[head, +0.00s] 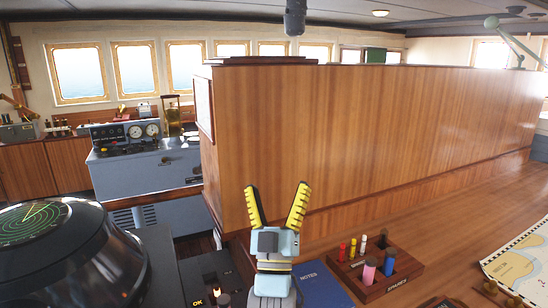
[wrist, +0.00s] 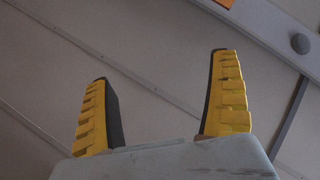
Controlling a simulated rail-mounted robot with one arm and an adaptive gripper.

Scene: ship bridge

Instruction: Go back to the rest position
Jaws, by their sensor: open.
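My gripper (head: 276,205) stands upright at the lower middle of the head view. Its two yellow and black fingers are spread apart, with nothing between them. In the wrist view my gripper (wrist: 164,105) is also open and empty, and behind it is a grey panelled surface that looks like the ceiling. In the head view the gripper is in front of the wooden partition (head: 400,130).
A wooden holder (head: 405,268) with several coloured cylinders sits on the wooden desk right of my gripper. A blue notes book (head: 322,285) and a chart (head: 520,262) lie there too. A radar console (head: 60,265) is at lower left. A grey instrument console (head: 140,170) stands behind.

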